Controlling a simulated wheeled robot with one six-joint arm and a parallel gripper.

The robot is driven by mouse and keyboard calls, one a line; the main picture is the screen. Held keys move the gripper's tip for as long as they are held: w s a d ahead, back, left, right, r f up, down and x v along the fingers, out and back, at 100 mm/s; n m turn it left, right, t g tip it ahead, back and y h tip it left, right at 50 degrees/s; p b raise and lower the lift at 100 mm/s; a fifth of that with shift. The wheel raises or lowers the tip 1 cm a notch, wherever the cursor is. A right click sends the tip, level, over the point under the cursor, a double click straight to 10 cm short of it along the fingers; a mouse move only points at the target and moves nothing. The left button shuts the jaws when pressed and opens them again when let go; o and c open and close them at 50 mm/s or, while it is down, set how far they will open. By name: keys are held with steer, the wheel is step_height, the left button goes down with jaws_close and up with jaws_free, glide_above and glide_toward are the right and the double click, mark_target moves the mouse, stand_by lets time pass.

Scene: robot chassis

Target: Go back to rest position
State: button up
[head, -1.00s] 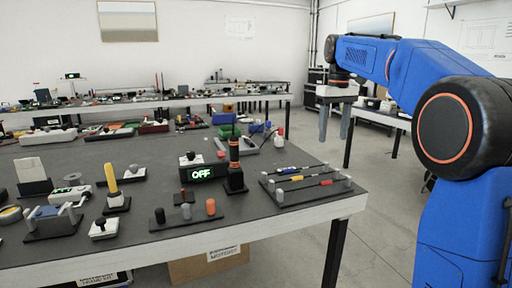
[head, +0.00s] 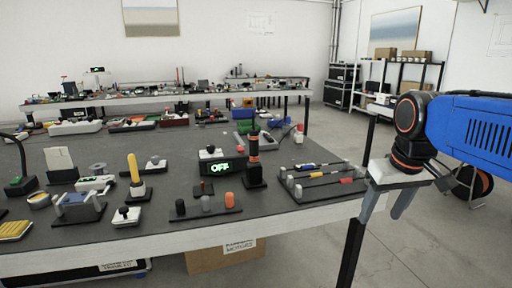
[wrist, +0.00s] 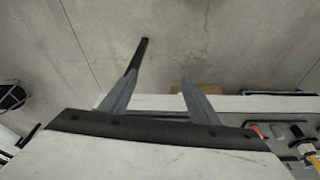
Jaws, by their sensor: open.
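My gripper (head: 383,206) hangs at the right of the head view, beside the right front corner of the near table (head: 345,212). Its two grey fingers point down and stand apart with nothing between them. My blue arm reaches in from the right edge. In the wrist view my gripper (wrist: 155,88) shows the two fingers spread over bare floor, with the table edge (wrist: 240,103) behind them.
The near table holds a black display reading OFF (head: 221,167), a rack of coloured rods (head: 322,180) and several small switches. A cardboard box (head: 225,256) sits under it. A shelf unit (head: 400,75) stands at the back right.

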steer(key=s+f+m+t, duration=0.1)
steer(key=s+f, duration=1.1)
steer(key=f, duration=0.1)
steer(key=shift+s+a+f+t, duration=0.15)
steer(key=shift+a+f+t, duration=0.1)
steer(key=shift+f+t, duration=0.05)
steer(key=shift+o, duration=0.4)
stand_by(2.6)
